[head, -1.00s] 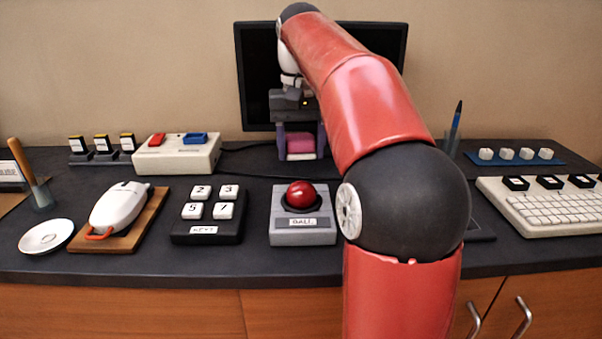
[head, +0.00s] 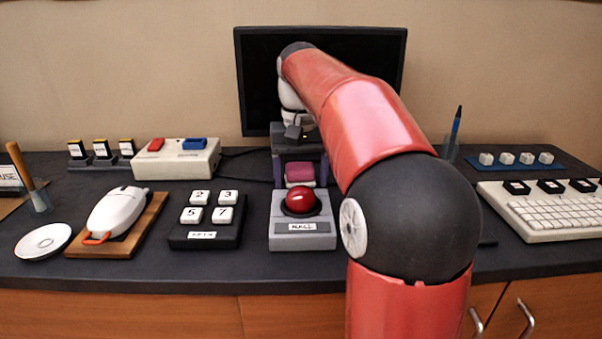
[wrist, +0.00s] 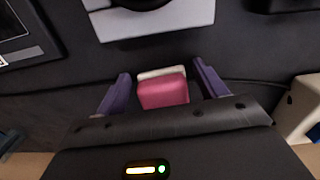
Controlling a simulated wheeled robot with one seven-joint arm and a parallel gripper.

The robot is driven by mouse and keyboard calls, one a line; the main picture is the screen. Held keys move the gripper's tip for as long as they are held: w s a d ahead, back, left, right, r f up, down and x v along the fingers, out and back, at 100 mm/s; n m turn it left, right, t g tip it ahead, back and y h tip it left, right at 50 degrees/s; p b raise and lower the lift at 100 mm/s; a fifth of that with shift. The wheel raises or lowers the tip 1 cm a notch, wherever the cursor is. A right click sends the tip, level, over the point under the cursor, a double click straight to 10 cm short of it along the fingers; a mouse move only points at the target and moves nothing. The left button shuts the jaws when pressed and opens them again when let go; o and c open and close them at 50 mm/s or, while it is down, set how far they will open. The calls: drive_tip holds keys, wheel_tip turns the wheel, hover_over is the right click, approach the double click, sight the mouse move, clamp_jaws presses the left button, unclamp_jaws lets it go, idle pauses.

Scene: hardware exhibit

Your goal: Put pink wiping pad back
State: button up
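The pink wiping pad (head: 300,173) is a small pink block with a whitish strip along one edge, which shows in the wrist view (wrist: 163,92). It sits between the two purple fingers of my gripper (head: 301,172), just behind the grey box with the red ball. In the wrist view the fingers of my gripper (wrist: 160,84) flank the pad on both sides, with narrow dark gaps seeming to show beside it. The pad travels with the fingers, so it appears held. How high it is above the counter is hard to tell.
The grey red-ball box (head: 303,236) stands directly in front of the pad. A number-key block (head: 207,232) and a white mouse on a wooden board (head: 117,213) are to the left. A white switch box (head: 175,160) is behind left; a monitor (head: 262,80) stands behind.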

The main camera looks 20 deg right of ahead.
sight(300, 171)
drive_tip(key=shift+o, duration=0.4)
drive_tip(key=shift+f+b, duration=0.1)
drive_tip(key=shift+b, duration=0.35)
wheel_tip(300, 171, up, 8)
drive_tip(key=shift+r+p, duration=0.1)
drive_tip(key=shift+p, duration=1.1)
